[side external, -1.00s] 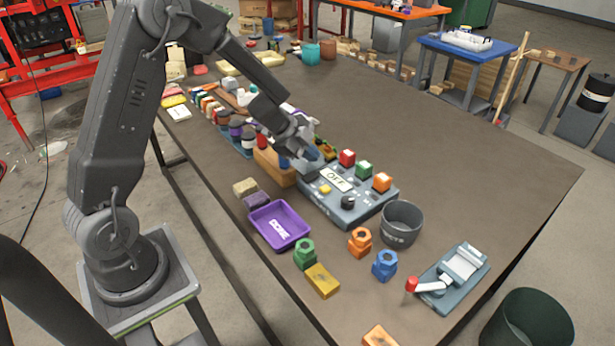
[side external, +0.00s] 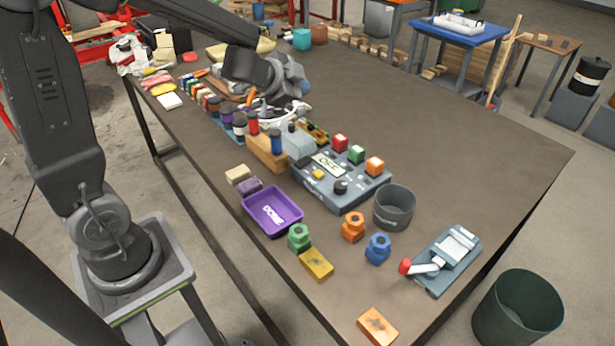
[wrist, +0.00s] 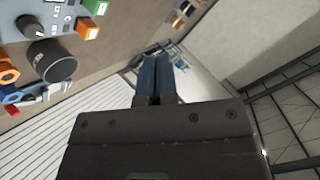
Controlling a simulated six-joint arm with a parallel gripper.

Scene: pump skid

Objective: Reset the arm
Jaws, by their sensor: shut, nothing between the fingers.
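My gripper (wrist: 155,76) shows in the wrist view with its two blue-grey fingers together and nothing between them. In the side view my gripper's end (side external: 290,80) is raised above the far-middle part of the table, clear of the control box. The box also shows at the top left of the wrist view (wrist: 42,14).
On the table (side external: 470,150) are a purple tray (side external: 292,222), a grey cup (side external: 394,208), green, orange and blue nut-shaped parts, a lever clamp (side external: 445,262) with a red knob, and a row of bottles. The right side of the table is clear.

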